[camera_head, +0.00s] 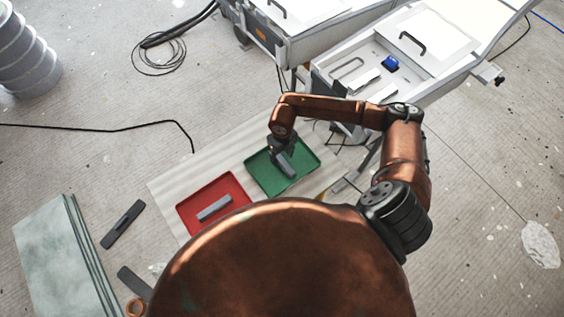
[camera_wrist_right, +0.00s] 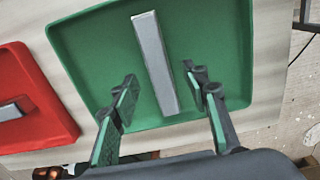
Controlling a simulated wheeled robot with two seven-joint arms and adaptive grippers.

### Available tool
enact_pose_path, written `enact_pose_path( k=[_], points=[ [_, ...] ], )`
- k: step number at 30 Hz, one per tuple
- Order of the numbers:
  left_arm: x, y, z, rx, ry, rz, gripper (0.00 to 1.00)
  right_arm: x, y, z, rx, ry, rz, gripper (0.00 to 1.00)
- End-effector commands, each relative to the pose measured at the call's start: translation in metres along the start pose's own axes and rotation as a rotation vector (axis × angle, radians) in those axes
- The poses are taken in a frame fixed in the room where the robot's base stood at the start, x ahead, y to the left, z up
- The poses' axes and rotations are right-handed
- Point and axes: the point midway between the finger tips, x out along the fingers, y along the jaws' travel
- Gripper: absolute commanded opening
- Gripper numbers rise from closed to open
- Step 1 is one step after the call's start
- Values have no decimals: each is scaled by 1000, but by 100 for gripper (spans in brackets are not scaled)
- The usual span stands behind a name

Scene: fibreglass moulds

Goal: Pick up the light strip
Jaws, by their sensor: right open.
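A light grey strip (camera_wrist_right: 156,62) lies flat in a green tray (camera_wrist_right: 95,60), tilted slightly from upright in the right wrist view. In the head view the green tray (camera_head: 300,158) sits below my right gripper, which hides much of what lies in it. My right gripper (camera_wrist_right: 160,95) is open above the tray. Its two fingers stand apart, one on each side of the strip's near end, with gaps to both sides. A second grey strip (camera_head: 214,208) lies in a red tray (camera_head: 232,183) to the left. My left gripper is not in view.
Both trays stand on a pale ribbed board (camera_head: 168,190) on the floor. Dark bars (camera_head: 122,224) and a pale green slab (camera_head: 50,255) lie at the left. A white workbench (camera_head: 440,70) stands behind my right arm. A cable crosses the floor.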

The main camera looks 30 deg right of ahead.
Motion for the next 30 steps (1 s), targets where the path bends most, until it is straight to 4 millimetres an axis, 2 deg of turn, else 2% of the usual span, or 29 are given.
enact_pose_path(
  k=[3,5,12,30],
  points=[
    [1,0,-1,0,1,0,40,18,1,-1,0,1,2,42],
    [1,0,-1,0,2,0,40,23,1,0,-2,0,2,42],
    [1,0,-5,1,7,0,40,25,1,0,-3,-1,2,41],
    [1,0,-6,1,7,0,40,25,1,0,-3,-1,2,0]
  ],
)
